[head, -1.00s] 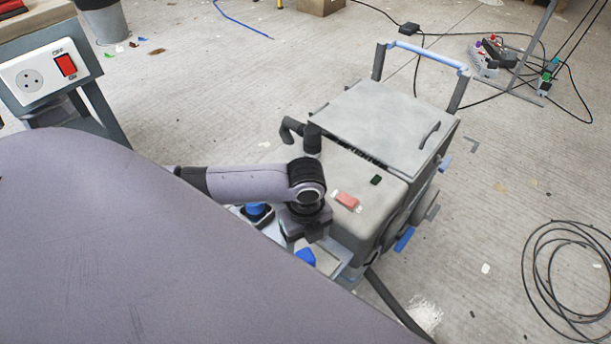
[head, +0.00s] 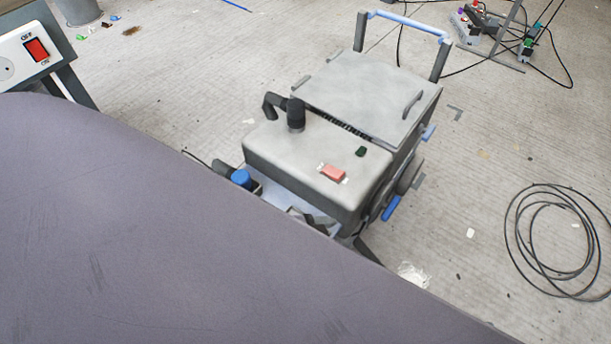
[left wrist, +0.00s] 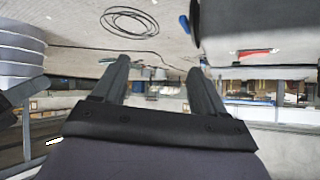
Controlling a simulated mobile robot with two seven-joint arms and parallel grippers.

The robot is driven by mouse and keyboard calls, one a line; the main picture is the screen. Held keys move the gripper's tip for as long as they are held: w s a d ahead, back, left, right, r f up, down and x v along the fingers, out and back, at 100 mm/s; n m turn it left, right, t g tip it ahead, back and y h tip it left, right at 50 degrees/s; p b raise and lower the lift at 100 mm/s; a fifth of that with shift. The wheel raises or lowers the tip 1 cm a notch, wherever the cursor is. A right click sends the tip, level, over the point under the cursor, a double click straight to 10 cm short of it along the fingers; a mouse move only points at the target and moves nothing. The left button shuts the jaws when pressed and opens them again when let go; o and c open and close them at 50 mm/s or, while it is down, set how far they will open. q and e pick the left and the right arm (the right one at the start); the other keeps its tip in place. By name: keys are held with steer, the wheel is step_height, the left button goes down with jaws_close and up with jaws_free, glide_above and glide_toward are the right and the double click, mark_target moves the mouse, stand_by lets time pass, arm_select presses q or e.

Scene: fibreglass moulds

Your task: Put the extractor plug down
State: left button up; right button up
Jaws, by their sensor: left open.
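The grey extractor (head: 320,185) stands on the floor in the middle of the head view. A blue-topped dark piece (head: 241,178) sits at its near left corner; it may be the extractor plug, but I cannot tell for sure. My left gripper (left wrist: 158,66) shows in the left wrist view with its two fingers spread and nothing between them. In the head view little of the left gripper can be made out, low beside the extractor's near side. My right gripper is in neither view.
A coiled black cable (head: 514,240) lies on the floor at right. A socket box with a red switch (head: 37,49) is at upper left. A stand with plugs and cables (head: 525,47) is at upper right. Floor between is mostly clear. The lower left of the head view is blocked.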

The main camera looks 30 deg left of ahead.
arm_select(q)
steer(key=a+n, duration=0.1)
steer(key=s+a+n+t+y, duration=0.1)
steer(key=a+n, duration=0.1)
steer(key=s+a+r+n+t, duration=0.1)
steer(key=n, duration=0.1)
steer(key=shift+s+a+y, duration=0.2)
steer(key=shift+a+y, duration=0.1)
steer(key=shift+y, duration=0.1)
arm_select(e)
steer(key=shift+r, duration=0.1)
